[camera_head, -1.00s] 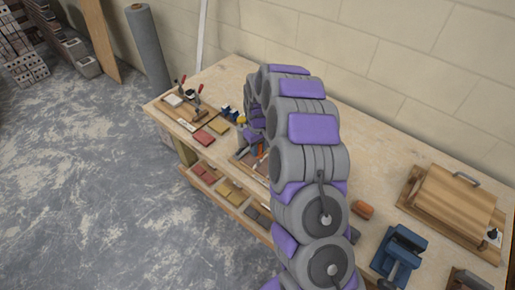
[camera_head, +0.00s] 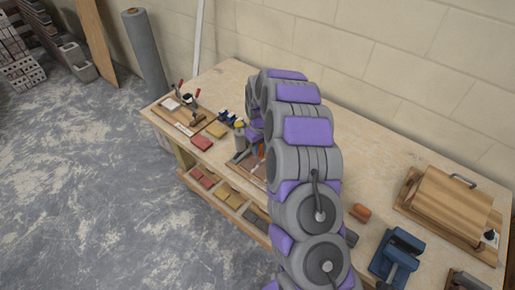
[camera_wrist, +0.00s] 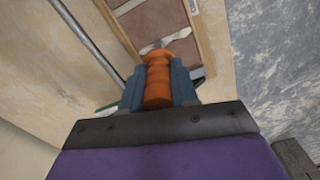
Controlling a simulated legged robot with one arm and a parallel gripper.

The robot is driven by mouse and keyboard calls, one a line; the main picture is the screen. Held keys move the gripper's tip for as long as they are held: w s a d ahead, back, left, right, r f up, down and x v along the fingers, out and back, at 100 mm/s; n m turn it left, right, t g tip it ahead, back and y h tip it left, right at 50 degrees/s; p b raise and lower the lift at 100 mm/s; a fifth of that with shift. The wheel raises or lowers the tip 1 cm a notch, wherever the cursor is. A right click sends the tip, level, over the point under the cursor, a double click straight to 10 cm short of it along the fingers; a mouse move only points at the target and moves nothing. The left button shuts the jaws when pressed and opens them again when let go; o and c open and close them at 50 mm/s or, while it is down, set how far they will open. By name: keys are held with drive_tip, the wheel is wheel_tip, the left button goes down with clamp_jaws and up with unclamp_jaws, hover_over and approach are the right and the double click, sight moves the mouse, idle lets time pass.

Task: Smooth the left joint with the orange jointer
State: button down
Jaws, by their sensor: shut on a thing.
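In the wrist view my gripper (camera_wrist: 158,82) is shut on the orange handle of the jointer (camera_wrist: 159,70), with a grey-blue finger on each side. The jointer's metal end is mostly hidden behind the handle. Beyond it lie reddish-brown bricks (camera_wrist: 158,22) in a wooden frame (camera_wrist: 207,38), with pale joints between them. The handle covers part of the bricks, so I cannot tell whether the tool touches a joint.
A wall stands behind.

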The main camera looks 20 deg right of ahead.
drive_tip(key=shift+d, duration=0.15)
drive_tip(key=shift+w+d, duration=0.45)
drive_tip(key=shift+d, duration=0.05)
idle(0.5)
drive_tip(key=shift+w+d+p, duration=0.3)
drive_tip(key=shift+w+d, duration=0.15)
drive_tip(key=shift+d, duration=0.15)
drive_tip(key=shift+w+d, duration=0.45)
drive_tip(key=shift+d, duration=0.15)
drive_tip(key=shift+s+a, duration=0.1)
drive_tip(key=shift+s+a, duration=0.4)
drive_tip(key=shift+a, duration=0.1)
drive_tip(key=shift+a, duration=0.1)
idle(0.4)
